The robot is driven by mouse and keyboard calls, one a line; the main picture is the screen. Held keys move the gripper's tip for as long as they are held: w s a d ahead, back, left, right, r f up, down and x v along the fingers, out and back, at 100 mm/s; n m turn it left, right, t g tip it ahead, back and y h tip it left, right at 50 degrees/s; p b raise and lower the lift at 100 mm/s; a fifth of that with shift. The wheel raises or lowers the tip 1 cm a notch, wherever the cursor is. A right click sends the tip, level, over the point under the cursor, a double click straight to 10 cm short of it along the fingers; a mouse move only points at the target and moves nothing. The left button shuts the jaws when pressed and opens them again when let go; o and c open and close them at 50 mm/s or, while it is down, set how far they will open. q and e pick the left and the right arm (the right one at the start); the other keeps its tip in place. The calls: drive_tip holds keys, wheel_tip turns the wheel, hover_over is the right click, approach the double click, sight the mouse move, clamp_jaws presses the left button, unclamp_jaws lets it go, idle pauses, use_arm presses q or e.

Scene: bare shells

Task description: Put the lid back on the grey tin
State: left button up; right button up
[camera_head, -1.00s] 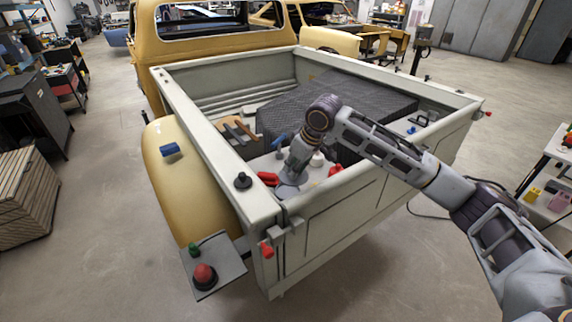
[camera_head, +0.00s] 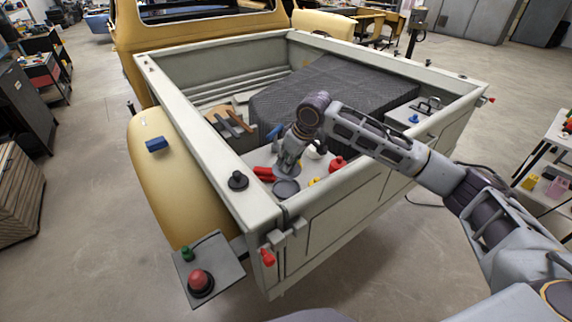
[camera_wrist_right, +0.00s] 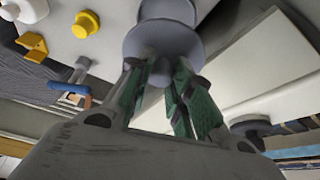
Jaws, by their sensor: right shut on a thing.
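My right gripper (camera_head: 289,162) is over the rear corner of the truck bed. In the wrist view it (camera_wrist_right: 160,80) is shut on the knob of a grey round lid (camera_wrist_right: 165,42). The lid also shows below the fingers in the head view (camera_head: 287,171). The grey tin (camera_head: 286,187) stands just in front of the lid, nearer the tailgate. In the wrist view the tin (camera_wrist_right: 168,10) is partly hidden behind the lid, and I cannot tell whether they touch. My left gripper is not in view.
A red container (camera_head: 337,164), a white item (camera_head: 316,150) and a red item (camera_head: 264,174) are close around the gripper. The bed's side rail carries a black knob (camera_head: 238,180). A dark ridged cover (camera_head: 335,90) fills much of the bed.

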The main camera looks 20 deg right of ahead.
drive_tip(key=shift+w+f, duration=0.15)
drive_tip(key=shift+f, duration=0.6)
drive_tip(key=shift+w+f+b, duration=0.25)
drive_tip(key=shift+f+b, duration=0.1)
drive_tip(key=shift+s+r, duration=0.15)
drive_tip(key=shift+f, duration=0.25)
drive_tip(key=shift+f+b, duration=1.9)
drive_tip(key=shift+b, duration=0.85)
drive_tip(key=shift+f, duration=1.05)
drive_tip(key=shift+p, duration=1.6)
